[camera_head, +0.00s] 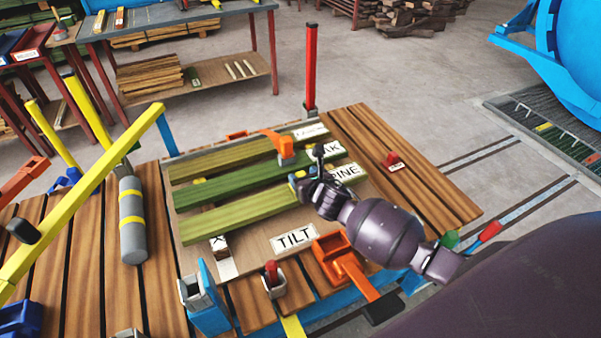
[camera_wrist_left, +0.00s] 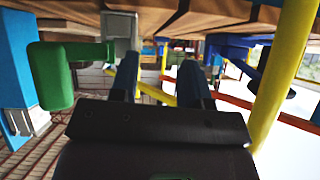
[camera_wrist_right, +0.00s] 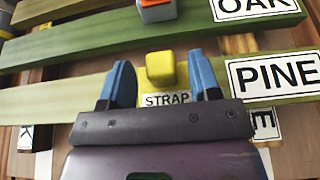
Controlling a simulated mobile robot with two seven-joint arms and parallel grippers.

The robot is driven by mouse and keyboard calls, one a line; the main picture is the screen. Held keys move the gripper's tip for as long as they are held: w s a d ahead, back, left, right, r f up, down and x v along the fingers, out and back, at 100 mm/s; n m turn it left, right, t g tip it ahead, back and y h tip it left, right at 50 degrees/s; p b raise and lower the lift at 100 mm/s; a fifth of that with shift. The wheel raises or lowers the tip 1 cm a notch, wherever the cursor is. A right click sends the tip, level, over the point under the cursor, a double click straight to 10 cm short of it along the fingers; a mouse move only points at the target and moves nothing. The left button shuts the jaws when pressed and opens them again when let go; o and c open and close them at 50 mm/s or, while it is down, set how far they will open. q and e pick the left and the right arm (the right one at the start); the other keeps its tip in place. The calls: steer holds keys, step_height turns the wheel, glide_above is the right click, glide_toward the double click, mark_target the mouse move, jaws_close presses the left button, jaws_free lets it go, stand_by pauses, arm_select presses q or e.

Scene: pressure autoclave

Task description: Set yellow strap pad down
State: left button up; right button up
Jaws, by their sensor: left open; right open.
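The yellow strap pad (camera_wrist_right: 160,62) is a small block with a STRAP label below it. In the right wrist view it sits on the green board marked PINE (camera_wrist_right: 80,92). My right gripper (camera_wrist_right: 160,80) is open, with its blue fingers on either side of the pad's near part; I see gaps beside it. In the head view my right gripper (camera_head: 303,182) is low over the boards and mostly hides the pad. My left gripper (camera_wrist_left: 158,75) is open and empty beneath a wooden tabletop; it is not visible in the head view.
An orange and grey clamp (camera_head: 279,145) stands on the boards behind my right gripper. A red post (camera_head: 311,65), a TILT label (camera_head: 294,238) and an orange handle (camera_head: 345,262) surround the work area. A green block (camera_wrist_left: 50,75) hangs near my left gripper.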

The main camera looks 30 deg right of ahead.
arm_select(q)
steer(key=shift+r+p, duration=0.65)
steer(key=shift+r, duration=0.05)
arm_select(e)
steer(key=v, duration=0.8)
steer(key=shift+s, duration=0.2)
arm_select(q)
steer(key=shift+r, duration=0.1)
arm_select(e)
steer(key=shift+r, duration=0.1)
